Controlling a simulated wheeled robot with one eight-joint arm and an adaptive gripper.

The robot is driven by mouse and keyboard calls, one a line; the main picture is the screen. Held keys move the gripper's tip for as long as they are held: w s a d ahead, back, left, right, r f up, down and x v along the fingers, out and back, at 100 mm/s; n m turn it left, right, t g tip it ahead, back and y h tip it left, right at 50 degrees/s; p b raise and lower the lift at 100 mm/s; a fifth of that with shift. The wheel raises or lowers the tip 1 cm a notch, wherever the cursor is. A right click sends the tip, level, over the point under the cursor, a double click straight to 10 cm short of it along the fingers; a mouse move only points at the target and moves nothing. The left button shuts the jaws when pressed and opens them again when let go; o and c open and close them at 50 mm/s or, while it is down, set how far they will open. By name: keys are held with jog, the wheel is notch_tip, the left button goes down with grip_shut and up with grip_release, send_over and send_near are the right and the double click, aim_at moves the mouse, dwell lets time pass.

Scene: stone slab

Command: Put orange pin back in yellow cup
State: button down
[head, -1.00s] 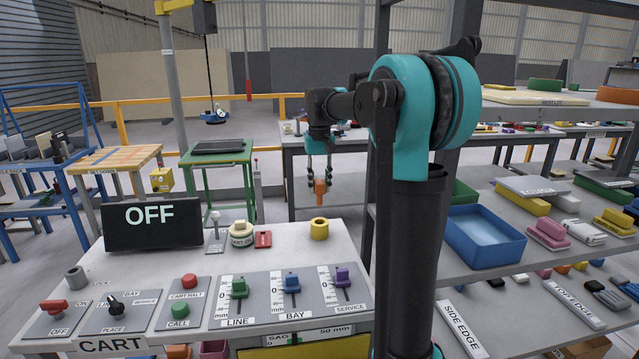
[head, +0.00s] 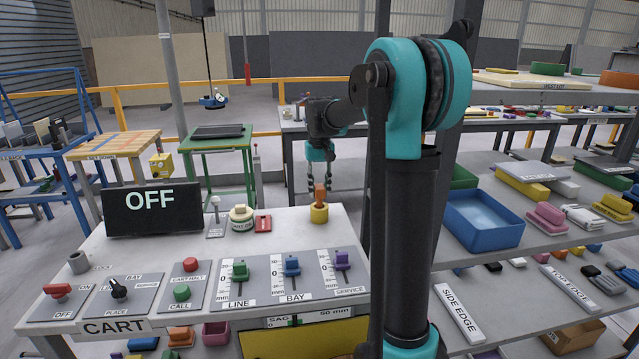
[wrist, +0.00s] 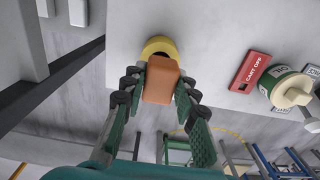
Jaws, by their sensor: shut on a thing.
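The orange pin (head: 320,192) is upright between the fingers of my gripper (head: 320,180), which is shut on it. The yellow cup (head: 319,214) stands on the grey cart panel, directly below the pin. In the head view the pin's lower end meets the cup's mouth; I cannot tell how far inside it is. In the wrist view the orange pin (wrist: 162,80) fills the space between my gripper's fingertips (wrist: 160,85). It covers part of the yellow cup (wrist: 157,45), whose dark opening shows just beyond the pin's top.
Slider controls (head: 291,266) are in front. The dark OFF display (head: 153,209) stands at the back left. A blue bin (head: 484,222) is on the right shelf.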

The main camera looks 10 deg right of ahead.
aim_at(320, 197)
jog(key=shift+f, duration=1.65)
jog(key=c, duration=1.1)
grip_release()
